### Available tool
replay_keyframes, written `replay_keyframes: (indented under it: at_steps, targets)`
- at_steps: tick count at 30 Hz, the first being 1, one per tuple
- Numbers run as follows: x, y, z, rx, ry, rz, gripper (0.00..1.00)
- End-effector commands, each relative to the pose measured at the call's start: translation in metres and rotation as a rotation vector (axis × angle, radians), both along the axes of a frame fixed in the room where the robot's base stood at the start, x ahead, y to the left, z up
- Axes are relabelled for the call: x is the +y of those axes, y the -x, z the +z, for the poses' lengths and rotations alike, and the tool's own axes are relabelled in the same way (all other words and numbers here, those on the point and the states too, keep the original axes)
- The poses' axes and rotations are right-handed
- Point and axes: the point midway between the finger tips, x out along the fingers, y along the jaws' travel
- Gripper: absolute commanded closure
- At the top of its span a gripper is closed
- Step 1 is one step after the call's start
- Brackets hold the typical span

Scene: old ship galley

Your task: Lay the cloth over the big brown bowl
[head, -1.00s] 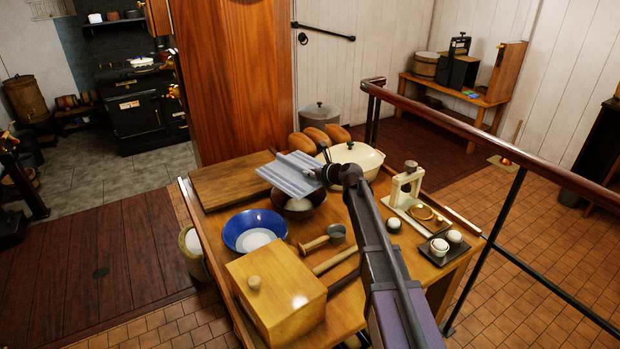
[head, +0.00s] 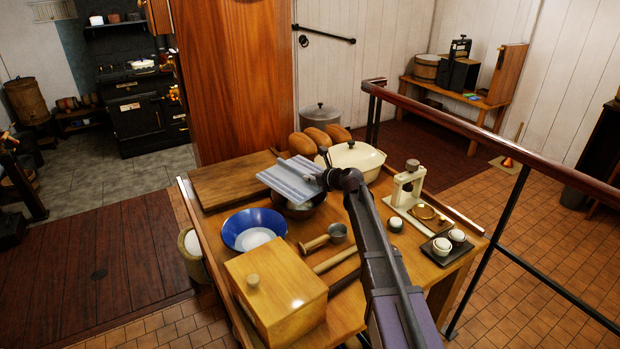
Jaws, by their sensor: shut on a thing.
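The cloth (head: 289,180) is pale blue-grey with light stripes and looks flat and nearly level. My gripper (head: 316,179) is shut on its right edge. The big brown bowl (head: 303,212) stands on the wooden table just under the cloth, which hides most of its opening. Only the bowl's near and right wall shows below the cloth. I cannot tell whether the cloth touches the rim.
A blue bowl (head: 250,229) is at the near left and a cream lidded dish (head: 356,161) at the right. Bread loaves (head: 313,141) lie behind. A board (head: 235,182), a wooden scoop (head: 325,239), a wooden box (head: 277,292) and a cream press (head: 407,188) crowd the table (head: 455,273).

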Motion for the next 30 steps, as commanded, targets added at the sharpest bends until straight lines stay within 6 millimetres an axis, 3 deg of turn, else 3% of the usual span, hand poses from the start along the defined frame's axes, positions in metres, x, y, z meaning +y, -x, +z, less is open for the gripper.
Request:
replay_keyframes:
  at_steps: [15, 30]
  targets:
    - [-0.001, 0.000, -0.040, 0.000, 0.000, -0.001, 1.00]
    - [-0.001, 0.000, -0.050, 0.000, 0.000, -0.001, 1.00]
